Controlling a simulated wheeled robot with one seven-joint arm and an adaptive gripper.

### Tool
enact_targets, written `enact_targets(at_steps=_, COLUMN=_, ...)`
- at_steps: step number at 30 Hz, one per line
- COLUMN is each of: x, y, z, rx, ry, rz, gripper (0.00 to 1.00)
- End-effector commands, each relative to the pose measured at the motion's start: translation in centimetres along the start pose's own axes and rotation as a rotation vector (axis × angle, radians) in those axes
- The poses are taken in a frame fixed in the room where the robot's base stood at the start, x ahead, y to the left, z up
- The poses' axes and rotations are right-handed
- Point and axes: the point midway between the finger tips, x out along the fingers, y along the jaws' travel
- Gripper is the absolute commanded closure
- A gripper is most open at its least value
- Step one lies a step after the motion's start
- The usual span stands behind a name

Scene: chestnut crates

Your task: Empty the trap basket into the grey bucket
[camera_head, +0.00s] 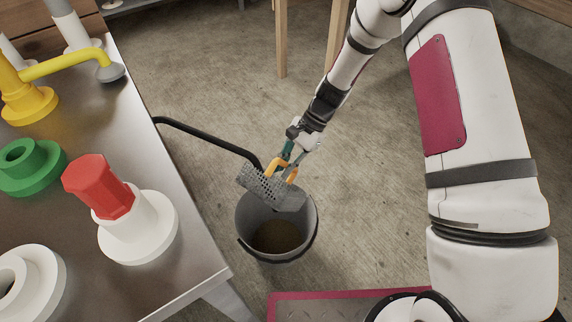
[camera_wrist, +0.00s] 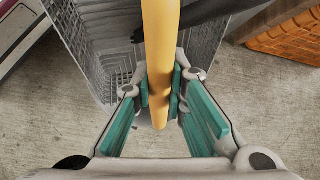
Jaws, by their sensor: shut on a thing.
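The trap basket (camera_head: 262,183) is a small grey perforated basket with a yellow-orange handle (camera_head: 281,164). It hangs tilted above the grey bucket (camera_head: 307,222), close over its far rim. The bucket stands on the floor, with a brownish layer in its bottom. My gripper (camera_head: 291,158) is shut on the handle. In the wrist view, the yellow handle (camera_wrist: 161,70) runs between the teal pads of my gripper (camera_wrist: 160,92), with grey slotted basket walls (camera_wrist: 88,40) behind it.
A metal table (camera_head: 150,95) at left carries green, red, yellow and white fittings. A black pipe (camera_head: 205,132) reaches from it to near the basket. Wooden legs (camera_head: 281,40) stand behind. An orange crate (camera_wrist: 285,40) shows in the wrist view.

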Motion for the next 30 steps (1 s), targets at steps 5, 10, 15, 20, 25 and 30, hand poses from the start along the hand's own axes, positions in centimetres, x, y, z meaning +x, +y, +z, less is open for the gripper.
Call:
enact_targets(at_steps=5, x=-0.1, y=0.0, z=1.6, rx=-0.038, ry=0.172, rz=-0.010, gripper=1.00)
enact_targets(at_steps=10, x=-0.3, y=0.1, z=2.9, rx=-0.071, ry=0.348, rz=-0.024, gripper=1.00)
enact_targets(at_steps=15, x=-0.2, y=0.2, z=3.9, rx=-0.094, ry=0.491, rz=-0.030, gripper=1.00)
enact_targets(at_steps=20, x=0.1, y=0.4, z=4.6, rx=-0.116, ry=0.612, rz=-0.038, gripper=1.00)
enact_targets(at_steps=25, x=0.4, y=0.5, z=5.4, rx=-0.135, ry=0.723, rz=-0.046, gripper=1.00)
enact_targets(at_steps=30, x=0.7, y=0.6, z=6.0, rx=-0.153, ry=0.826, rz=-0.054, gripper=1.00)
